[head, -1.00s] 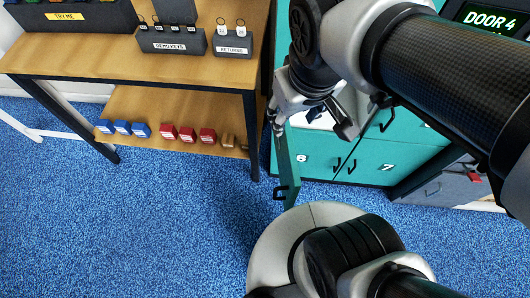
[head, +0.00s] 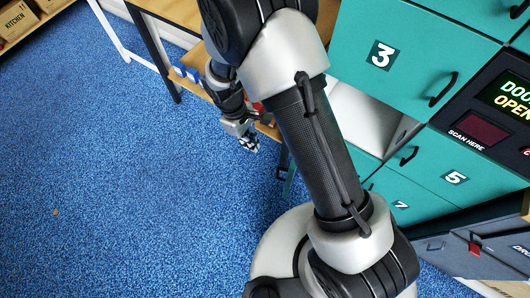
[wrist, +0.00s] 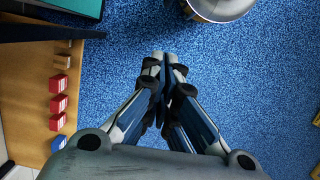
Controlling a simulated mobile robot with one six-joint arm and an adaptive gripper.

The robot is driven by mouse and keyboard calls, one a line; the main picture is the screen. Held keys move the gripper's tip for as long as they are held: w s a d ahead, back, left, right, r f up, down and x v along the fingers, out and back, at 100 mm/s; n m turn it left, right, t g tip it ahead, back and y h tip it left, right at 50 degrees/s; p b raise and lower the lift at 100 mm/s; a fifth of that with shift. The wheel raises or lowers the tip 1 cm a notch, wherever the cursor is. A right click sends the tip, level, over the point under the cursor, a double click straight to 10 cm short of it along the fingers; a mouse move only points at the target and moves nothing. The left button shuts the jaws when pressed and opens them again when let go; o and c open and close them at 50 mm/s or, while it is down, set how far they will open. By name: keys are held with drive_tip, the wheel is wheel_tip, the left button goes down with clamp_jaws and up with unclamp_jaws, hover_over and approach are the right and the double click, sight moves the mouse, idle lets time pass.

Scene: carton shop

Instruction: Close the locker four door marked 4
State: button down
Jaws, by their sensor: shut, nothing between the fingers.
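The teal locker door (head: 285,168) stands swung open and shows nearly edge-on, partly hidden behind my arm; its number is not visible. The white inside of the open compartment (head: 372,122) shows below the door marked 3 (head: 382,55) and left of the door marked 5 (head: 455,177). My gripper (head: 250,143) is shut and empty, above the blue floor to the left of the open door. In the wrist view its fingertips (wrist: 164,57) are together over carpet. A teal panel (wrist: 78,6), perhaps the door, shows at the top left of that view.
The wooden shelf unit (head: 160,8) stands left of the lockers, close behind my gripper; several red blocks (wrist: 57,104) lie on its lower shelf. A screen (head: 508,95) on the locker front partly reads "OPEN".

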drive_tip(key=s+d+f+b, duration=0.3)
drive_tip(key=d+f+b, duration=0.1)
drive_tip(key=f, duration=0.5)
drive_tip(key=shift+s+d+f, duration=0.35)
drive_tip(key=shift+d, duration=0.25)
drive_tip(key=shift+d, duration=0.1)
